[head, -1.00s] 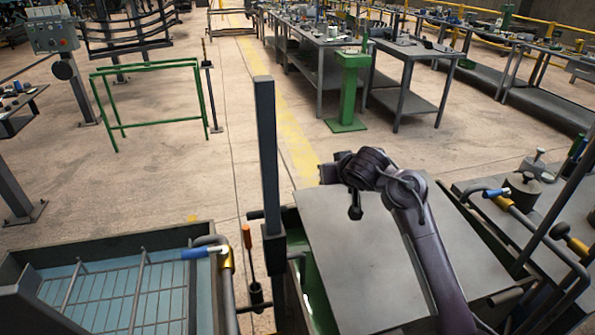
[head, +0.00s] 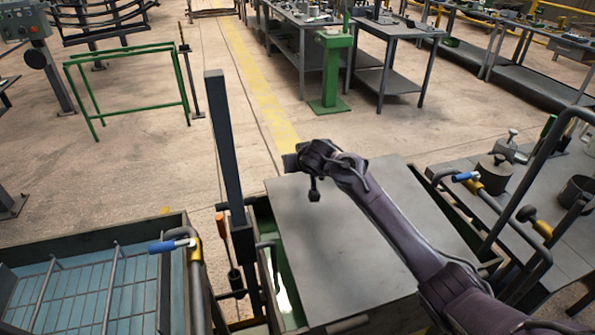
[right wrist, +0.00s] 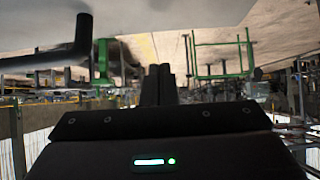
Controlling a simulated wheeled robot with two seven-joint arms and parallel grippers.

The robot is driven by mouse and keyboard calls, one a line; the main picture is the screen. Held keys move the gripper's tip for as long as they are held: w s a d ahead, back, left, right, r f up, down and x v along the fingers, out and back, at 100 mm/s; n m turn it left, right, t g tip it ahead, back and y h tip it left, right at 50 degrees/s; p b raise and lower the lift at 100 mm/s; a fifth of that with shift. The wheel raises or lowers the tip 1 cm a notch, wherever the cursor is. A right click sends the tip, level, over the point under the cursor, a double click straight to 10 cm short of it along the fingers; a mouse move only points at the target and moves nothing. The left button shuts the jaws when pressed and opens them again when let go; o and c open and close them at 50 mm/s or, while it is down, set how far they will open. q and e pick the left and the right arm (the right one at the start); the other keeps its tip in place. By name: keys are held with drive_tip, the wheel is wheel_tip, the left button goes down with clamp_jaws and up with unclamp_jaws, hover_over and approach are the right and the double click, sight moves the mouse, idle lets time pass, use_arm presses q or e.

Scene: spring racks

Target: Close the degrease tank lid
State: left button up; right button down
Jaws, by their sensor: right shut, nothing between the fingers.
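The degrease tank lid appears to be the flat grey panel (head: 350,255) over the tank with green inner walls (head: 266,222), front centre in the head view. A strip of the green interior shows along the panel's left edge. My right arm reaches across from the lower right. My right gripper (head: 289,162) is over the panel's far left corner, and I cannot tell whether it touches. In the right wrist view the right gripper's fingers (right wrist: 159,84) are together and empty. A dark bent bar (right wrist: 62,59) shows to their left. My left gripper is out of view.
A dark upright post (head: 226,150) stands left of the panel. A blue-lined tank with a wire rack (head: 85,290) is at lower left. A cluttered bench (head: 560,215) is close on the right. Open floor lies beyond, with a green frame (head: 125,85) and a green stand (head: 331,75).

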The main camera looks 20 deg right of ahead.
sight(297, 178)
wheel_tip(297, 178, down, 2)
drive_tip(key=shift+f, duration=0.25)
drive_tip(key=shift+w+f+p, duration=0.1)
drive_tip(key=shift+f+p, duration=0.2)
drive_tip(key=shift+f, duration=0.35)
wheel_tip(297, 178, down, 3)
drive_tip(key=shift+w+r+b, duration=0.1)
drive_tip(key=shift+w+b, duration=0.05)
drive_tip(key=shift+b, duration=0.8)
drive_tip(key=shift+w, duration=0.1)
